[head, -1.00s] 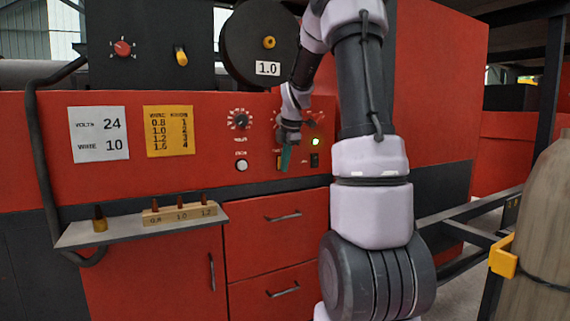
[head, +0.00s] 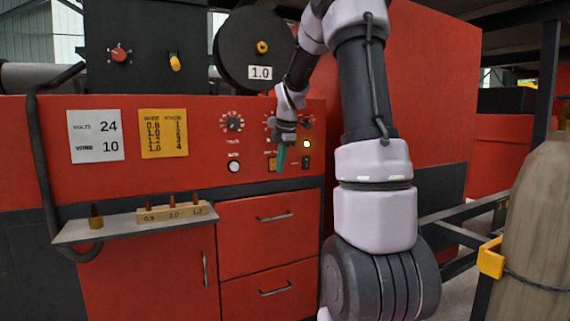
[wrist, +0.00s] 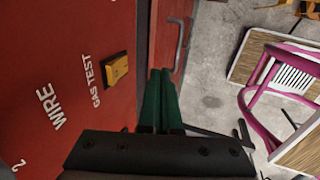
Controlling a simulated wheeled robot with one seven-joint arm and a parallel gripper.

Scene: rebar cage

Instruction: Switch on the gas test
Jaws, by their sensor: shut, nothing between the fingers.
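The gas test switch is a yellow rocker in a dark frame on the red panel. In the wrist view the gas test switch (wrist: 117,69) sits beside the white GAS TEST label, left of my fingers. In the head view the gas test switch (head: 272,164) shows just left of my fingertips, partly covered. My gripper (head: 281,160) has green fingers pressed together with nothing between them. In the wrist view my gripper (wrist: 161,85) is to the right of the switch, apart from it in the picture. I cannot tell whether the fingers touch the panel.
A white button (head: 234,166) and a dial (head: 232,122) are to the left. A shelf (head: 130,228) juts out at lower left. A gas cylinder (head: 535,210) stands at right.

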